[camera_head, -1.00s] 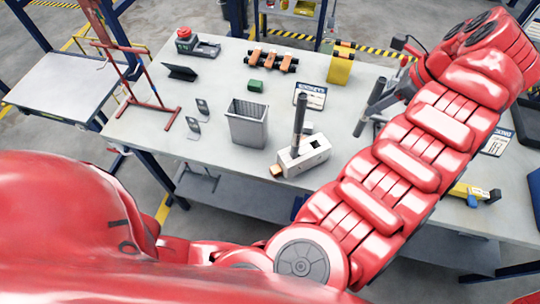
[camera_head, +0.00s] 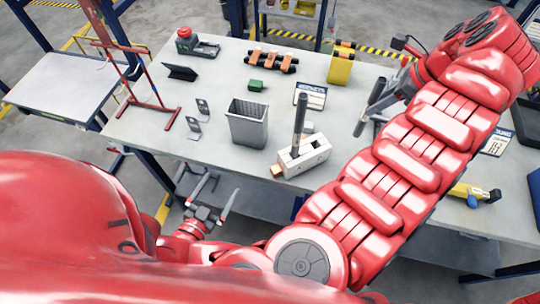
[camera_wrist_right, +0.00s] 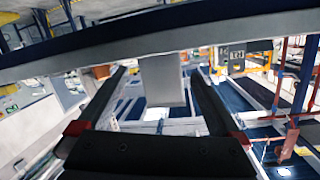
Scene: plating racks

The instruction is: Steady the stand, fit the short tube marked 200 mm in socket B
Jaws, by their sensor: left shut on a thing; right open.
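My left gripper (camera_head: 398,88) is over the right part of the table, shut on a dark grey upright cylinder (camera_head: 368,108). My forearm hides much of what is below it. A pale block (camera_head: 303,157) with a dark upright post (camera_head: 299,118) and an orange-brown end stands left of it, near the front edge. My right gripper (camera_head: 217,193) is open and empty, at the table's front edge, apart from the block. Its two black fingers show spread in the wrist view (camera_wrist_right: 160,75). I cannot read a 200 mm mark or a socket letter.
A grey bin (camera_head: 248,125) stands mid-table, with small grey brackets (camera_head: 194,128) left of it. A rack with orange pieces (camera_head: 270,60), a green block (camera_head: 256,86) and a yellow box (camera_head: 340,66) are farther back. The table edge (camera_wrist_right: 165,48) crosses above my right fingers.

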